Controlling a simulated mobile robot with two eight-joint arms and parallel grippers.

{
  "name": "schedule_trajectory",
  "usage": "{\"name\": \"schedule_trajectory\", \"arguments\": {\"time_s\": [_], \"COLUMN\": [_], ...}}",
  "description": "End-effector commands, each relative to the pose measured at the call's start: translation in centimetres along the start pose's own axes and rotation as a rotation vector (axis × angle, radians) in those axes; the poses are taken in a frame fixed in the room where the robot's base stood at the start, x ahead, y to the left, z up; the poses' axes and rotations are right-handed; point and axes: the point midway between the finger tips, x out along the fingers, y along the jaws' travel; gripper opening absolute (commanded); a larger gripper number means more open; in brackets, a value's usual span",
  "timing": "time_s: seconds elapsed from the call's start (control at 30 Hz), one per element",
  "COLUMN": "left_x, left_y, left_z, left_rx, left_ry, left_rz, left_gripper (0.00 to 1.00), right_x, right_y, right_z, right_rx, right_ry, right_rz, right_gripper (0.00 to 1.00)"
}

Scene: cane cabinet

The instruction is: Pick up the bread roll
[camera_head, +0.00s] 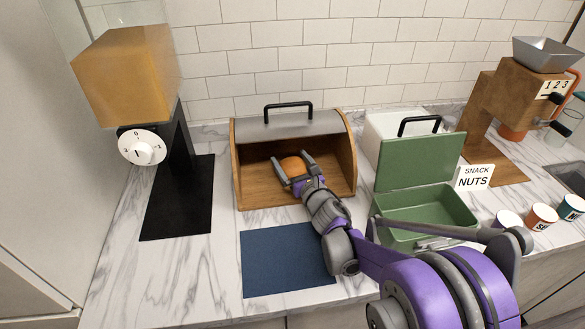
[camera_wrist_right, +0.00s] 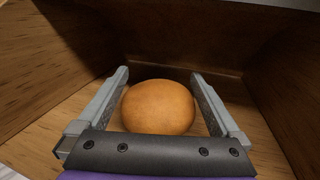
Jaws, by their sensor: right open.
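The bread roll (camera_head: 292,165) is round and orange-brown and sits inside the open wooden bread box (camera_head: 250,190). My right gripper (camera_head: 294,172) reaches into the box from the front. In the right wrist view the roll (camera_wrist_right: 158,106) lies between the two fingers of the right gripper (camera_wrist_right: 160,95). The fingers are open, one on each side of the roll, with a small gap visible at the right finger. Whether the left finger touches it I cannot tell. My left gripper is not in view.
A blue mat (camera_head: 275,262) lies in front of the box. A green open container (camera_head: 425,205) stands to the right, beside my right arm. A dispenser (camera_head: 135,80) stands at the left. Small cups (camera_head: 541,216) and a wooden dispenser (camera_head: 505,105) are at the right.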

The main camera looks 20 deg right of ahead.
Motion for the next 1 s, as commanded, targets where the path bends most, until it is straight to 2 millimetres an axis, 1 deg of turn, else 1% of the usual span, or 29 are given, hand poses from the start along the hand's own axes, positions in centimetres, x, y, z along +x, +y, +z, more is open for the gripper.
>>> {"name": "schedule_trajectory", "arguments": {"time_s": [0.03, 0.17, 0.4, 0.43, 0.83, 1.0], "left_x": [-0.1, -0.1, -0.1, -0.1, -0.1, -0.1], "left_y": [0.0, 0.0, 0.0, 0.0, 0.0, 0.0], "left_z": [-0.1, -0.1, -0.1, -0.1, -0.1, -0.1], "left_rx": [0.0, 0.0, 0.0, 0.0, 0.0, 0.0], "left_ry": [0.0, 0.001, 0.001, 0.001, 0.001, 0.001], "left_rz": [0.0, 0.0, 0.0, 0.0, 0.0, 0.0], "left_gripper": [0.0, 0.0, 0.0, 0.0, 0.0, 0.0], "right_x": [0.8, 2.0, 2.2, 2.2, 2.2, 2.2], "right_y": [0.0, 0.0, 0.0, 0.0, 0.0, 0.0], "right_z": [0.1, 0.0, 0.0, 0.0, 0.0, 0.0], "right_rx": [0.0, -0.001, 0.0, 0.0, 0.0, 0.0], "right_ry": [0.0, 0.0, 0.0, 0.0, 0.001, 0.0], "right_rz": [0.001, 0.0, 0.0, 0.0, 0.0, 0.0], "right_gripper": [1.0, 1.0, 1.0, 0.98, 0.26, 0.26]}}
